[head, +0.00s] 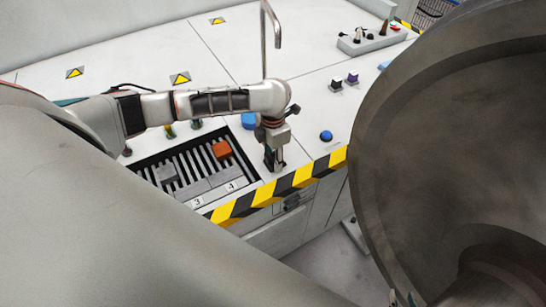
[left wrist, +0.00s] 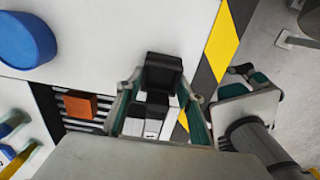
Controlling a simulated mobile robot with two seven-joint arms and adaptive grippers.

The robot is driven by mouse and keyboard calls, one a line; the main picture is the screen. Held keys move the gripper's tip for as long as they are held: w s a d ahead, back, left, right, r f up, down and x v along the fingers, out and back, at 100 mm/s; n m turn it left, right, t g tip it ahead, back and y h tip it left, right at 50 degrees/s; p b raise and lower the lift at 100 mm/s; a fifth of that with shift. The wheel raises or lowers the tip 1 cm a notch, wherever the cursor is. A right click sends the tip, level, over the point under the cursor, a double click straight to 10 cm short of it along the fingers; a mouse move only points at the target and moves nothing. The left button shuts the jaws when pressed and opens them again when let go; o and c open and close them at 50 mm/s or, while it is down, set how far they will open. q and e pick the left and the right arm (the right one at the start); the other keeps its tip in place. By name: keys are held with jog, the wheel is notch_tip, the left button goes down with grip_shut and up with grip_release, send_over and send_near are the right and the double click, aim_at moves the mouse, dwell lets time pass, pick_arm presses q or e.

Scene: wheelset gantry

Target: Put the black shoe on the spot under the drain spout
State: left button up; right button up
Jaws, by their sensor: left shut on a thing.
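The black shoe (left wrist: 163,70) is a dark block between the two fingertips of my left gripper (left wrist: 163,82) in the left wrist view. In the head view my left gripper (head: 274,162) points down over the white bench near its striped front edge, right of the slotted rack. It is shut on the shoe, which is mostly hidden there. A thin hooked pipe (head: 264,40), likely the drain spout, rises behind my left arm. The spot under it cannot be made out. My right gripper (left wrist: 245,75) shows beside the bench edge, its opening unclear.
The slotted rack (head: 200,160) holds an orange block (head: 221,149) and a grey block (head: 165,174). Small dark and purple blocks (head: 352,78) stand farther back. A large grey wheel (head: 400,150) blocks the right side.

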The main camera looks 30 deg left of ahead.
pick_arm(q)
jog(key=o, duration=1.1)
notch_tip(320, 180, up, 12)
jog(key=shift+r, duration=0.15)
